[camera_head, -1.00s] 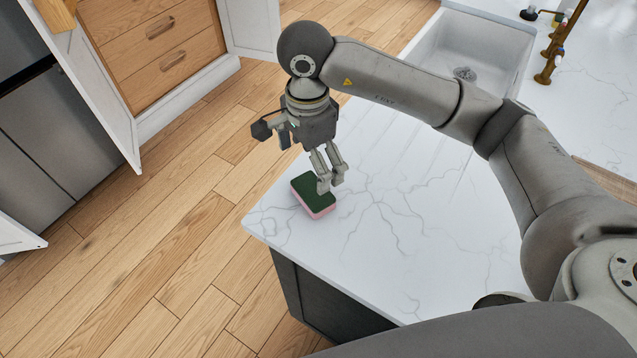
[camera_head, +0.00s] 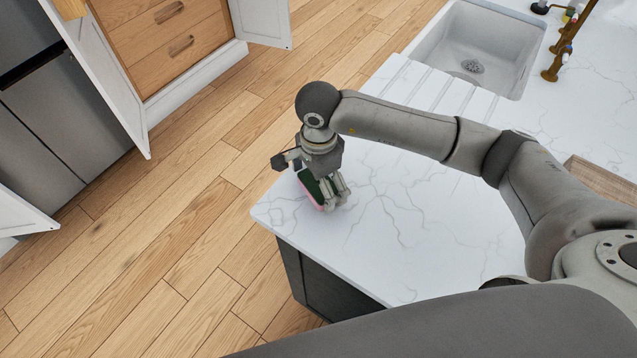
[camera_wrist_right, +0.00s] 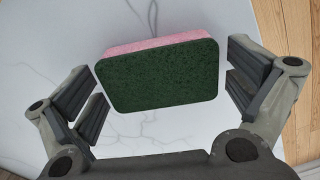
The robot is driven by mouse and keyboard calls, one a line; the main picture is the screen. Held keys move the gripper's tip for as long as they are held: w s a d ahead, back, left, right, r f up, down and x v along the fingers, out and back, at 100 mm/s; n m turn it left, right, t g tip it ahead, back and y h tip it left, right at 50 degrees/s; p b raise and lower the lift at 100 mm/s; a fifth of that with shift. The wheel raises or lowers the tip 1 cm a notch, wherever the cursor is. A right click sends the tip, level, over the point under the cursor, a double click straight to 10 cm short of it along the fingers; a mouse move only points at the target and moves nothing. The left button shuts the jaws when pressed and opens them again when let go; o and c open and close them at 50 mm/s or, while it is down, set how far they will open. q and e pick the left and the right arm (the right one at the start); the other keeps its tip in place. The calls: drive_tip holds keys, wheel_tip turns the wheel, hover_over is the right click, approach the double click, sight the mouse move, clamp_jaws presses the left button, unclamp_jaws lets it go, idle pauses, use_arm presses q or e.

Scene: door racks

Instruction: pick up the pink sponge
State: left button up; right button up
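The pink sponge (camera_head: 309,184) has a dark green scouring top and lies near the corner of the white marble counter. In the right wrist view the sponge (camera_wrist_right: 158,75) sits between my right gripper's fingers, green side facing the camera, with a pink edge along its far side. My right gripper (camera_head: 333,198) is low over the sponge and hides part of it in the head view. Its fingers (camera_wrist_right: 160,88) are spread, with a gap on each side of the sponge. My left gripper is not in view.
The white counter (camera_head: 400,225) ends in a corner just left of the sponge, with wood floor (camera_head: 190,215) beyond. A white sink (camera_head: 480,50) is set in the counter at the back. Open cabinet doors stand at the far left.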

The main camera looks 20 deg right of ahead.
drive_tip(key=c, duration=0.5)
drive_tip(key=shift+c, duration=0.3)
drive_tip(key=shift+r, duration=0.15)
drive_tip(key=shift+r+b, duration=0.25)
drive_tip(key=shift+b, duration=0.15)
wheel_tip(320, 180, up, 2)
drive_tip(key=shift+r+b, duration=0.1)
drive_tip(key=shift+b, duration=0.8)
drive_tip(key=s+a+r+b, duration=0.3)
drive_tip(key=s+a+r, duration=0.4)
drive_tip(key=s+r, duration=0.3)
drive_tip(key=shift+s, duration=1.05)
